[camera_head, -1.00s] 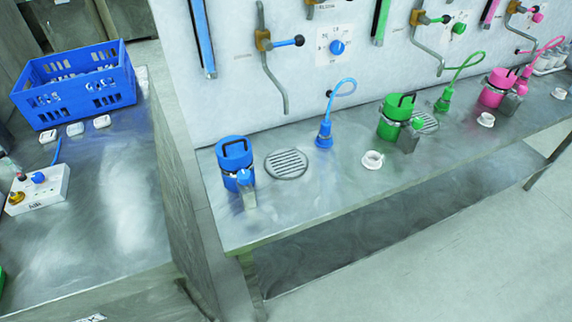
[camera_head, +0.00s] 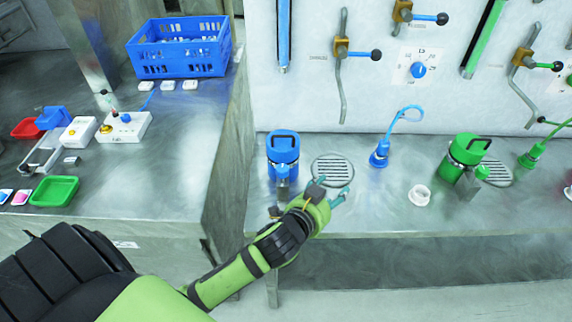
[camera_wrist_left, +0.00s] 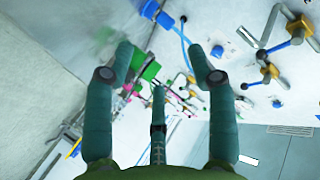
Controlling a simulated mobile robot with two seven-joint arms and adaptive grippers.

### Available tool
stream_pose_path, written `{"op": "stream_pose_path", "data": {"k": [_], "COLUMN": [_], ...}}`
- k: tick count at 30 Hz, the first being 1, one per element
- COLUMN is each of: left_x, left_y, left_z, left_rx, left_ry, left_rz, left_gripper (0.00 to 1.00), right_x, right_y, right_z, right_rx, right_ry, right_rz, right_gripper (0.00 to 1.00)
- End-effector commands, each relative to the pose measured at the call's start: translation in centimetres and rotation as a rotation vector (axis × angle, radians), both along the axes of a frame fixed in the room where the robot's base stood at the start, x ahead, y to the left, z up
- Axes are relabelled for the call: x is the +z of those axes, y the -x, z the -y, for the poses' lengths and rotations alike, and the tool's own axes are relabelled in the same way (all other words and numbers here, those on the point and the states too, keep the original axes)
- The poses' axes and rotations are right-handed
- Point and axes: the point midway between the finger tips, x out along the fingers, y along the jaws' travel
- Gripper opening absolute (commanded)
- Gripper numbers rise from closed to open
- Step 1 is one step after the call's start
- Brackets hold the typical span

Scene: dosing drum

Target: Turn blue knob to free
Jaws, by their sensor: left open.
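The markings are too small to read. Another blue knob (camera_head: 126,117) is on a white box on the left table. My left gripper (camera_head: 338,193) is over the front of the wall bench, near the round drain grate, below and left of the wall knob and apart from it. In the left wrist view its fingers (camera_wrist_left: 160,80) are spread with nothing between them. My right gripper is not in view.
A blue canister (camera_head: 283,152) stands left of the grate (camera_head: 333,170). A blue crate (camera_head: 180,50) is on the left table.

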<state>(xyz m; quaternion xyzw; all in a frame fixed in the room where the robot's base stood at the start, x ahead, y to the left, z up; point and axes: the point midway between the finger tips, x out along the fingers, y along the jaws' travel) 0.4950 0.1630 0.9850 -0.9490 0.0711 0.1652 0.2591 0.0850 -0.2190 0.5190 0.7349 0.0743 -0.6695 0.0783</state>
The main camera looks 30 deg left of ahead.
Motion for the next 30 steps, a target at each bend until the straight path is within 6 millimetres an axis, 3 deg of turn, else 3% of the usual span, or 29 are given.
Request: {"op": "stream_pose_path", "data": {"k": [1,4,6,9,12,14,16,17,20,23,24,27,30], "left_x": [3.2,9.8,14.0,17.7,18.3,17.2,15.0,13.8,9.7,6.7,6.0,5.8,6.6], "left_y": [-2.0,-4.4,-4.7,-3.4,-1.2,0.1,1.2,1.5,1.5,0.5,0.0,-0.7,-0.8], "left_z": [1.3,5.0,8.3,13.0,16.5,17.5,17.4,16.9,13.0,6.0,2.7,-5.0,-10.5], "left_rx": [-0.067,-0.24,-0.399,-0.658,-0.946,-1.129,-1.348,-1.444,-1.749,-2.014,-2.098,-2.239,-2.305], "left_ry": [-0.047,-0.154,-0.251,-0.411,-0.6,-0.726,-0.883,-0.952,-1.184,-1.396,-1.465,-1.577,-1.623], "left_rz": [0.131,0.407,0.606,0.846,1.016,1.075,1.095,1.086,0.968,0.717,0.591,0.268,0.015], "left_gripper": [0.56,0.56,0.56,0.56,0.56,0.56,0.56,0.56,0.56,0.56,0.56,0.56,0.56], "right_x": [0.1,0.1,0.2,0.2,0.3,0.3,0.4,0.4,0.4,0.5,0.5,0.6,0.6], "right_y": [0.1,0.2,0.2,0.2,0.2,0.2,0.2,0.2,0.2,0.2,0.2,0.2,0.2], "right_z": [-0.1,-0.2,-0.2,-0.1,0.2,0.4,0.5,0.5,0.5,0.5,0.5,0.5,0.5], "right_rx": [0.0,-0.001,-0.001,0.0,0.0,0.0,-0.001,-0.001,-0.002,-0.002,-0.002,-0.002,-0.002], "right_ry": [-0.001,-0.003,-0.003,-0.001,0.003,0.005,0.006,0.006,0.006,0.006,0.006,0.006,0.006], "right_rz": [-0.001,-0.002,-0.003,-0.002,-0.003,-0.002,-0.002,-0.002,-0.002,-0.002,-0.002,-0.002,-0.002], "right_gripper": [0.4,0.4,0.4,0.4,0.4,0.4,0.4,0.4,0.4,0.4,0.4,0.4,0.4]}}
